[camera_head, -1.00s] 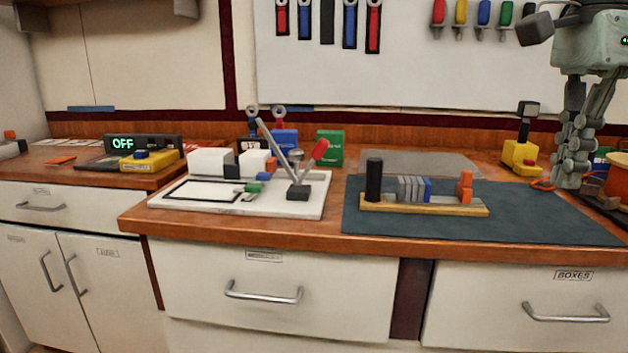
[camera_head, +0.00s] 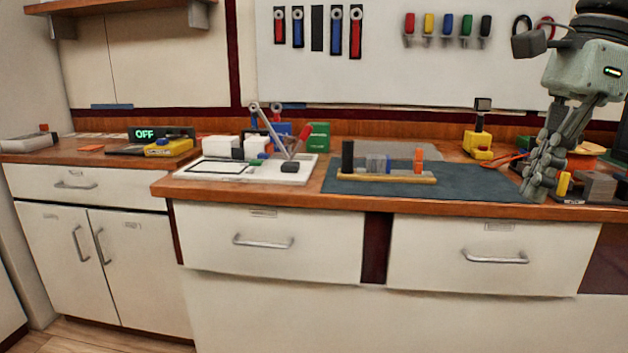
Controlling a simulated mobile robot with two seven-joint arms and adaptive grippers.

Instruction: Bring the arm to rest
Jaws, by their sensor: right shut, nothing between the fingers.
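My right gripper (camera_head: 541,180) hangs fingers-down at the right of the view, in front of the right end of the counter. Its fingers are shut with nothing between them. It appears clear of the objects on the counter, and its gap to the counter edge is hard to judge. My left gripper is not in view.
The wooden counter (camera_head: 165,188) holds a dark mat (camera_head: 460,184) with a wooden block rack (camera_head: 390,178), and a white tray (camera_head: 300,176) with small parts. A yellow device (camera_head: 478,145) stands behind. A display (camera_head: 145,134) reads OFF. Drawers below are closed.

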